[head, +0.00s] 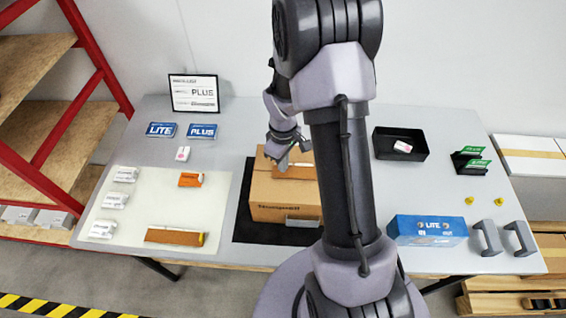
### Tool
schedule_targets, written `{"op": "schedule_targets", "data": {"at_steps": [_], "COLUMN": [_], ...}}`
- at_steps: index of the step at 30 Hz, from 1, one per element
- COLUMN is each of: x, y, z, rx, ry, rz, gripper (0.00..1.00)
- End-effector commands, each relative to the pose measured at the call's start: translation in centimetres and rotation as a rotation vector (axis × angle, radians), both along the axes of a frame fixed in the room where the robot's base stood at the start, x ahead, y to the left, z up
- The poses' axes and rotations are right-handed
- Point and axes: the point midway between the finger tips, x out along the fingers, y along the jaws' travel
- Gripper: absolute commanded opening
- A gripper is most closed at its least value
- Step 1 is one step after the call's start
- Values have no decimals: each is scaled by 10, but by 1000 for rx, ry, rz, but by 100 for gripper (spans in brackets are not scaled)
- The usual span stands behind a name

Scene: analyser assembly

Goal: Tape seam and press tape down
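A closed brown cardboard box (275,200) stands on a black mat (242,218) in the middle of the table. My gripper (284,162) is over the far left part of the box top. An orange-brown strip (292,172) lies across the box top beside my gripper, partly hidden behind my arm. My gripper is small and seen at an angle, so I cannot tell its opening, or whether it touches the box. No roll of tape is clearly seen. My arm hides the right part of the box.
On a pale mat (130,210) at left lie several white packets, an orange packet (191,180) and a brown strip piece (174,237). At right are a black tray (385,151), a blue LITE box (428,230), grey handles (487,238) and green cards (474,150). A framed sign (194,93) stands at the back.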

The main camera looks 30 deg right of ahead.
Motion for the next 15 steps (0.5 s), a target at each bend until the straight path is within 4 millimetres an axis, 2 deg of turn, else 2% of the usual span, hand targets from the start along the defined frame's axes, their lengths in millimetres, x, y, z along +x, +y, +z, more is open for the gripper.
{"op": "schedule_targets", "data": {"at_steps": [15], "x": [0], "y": [0], "z": [-7], "rx": [0], "ry": [0], "rz": [0], "gripper": [0]}}
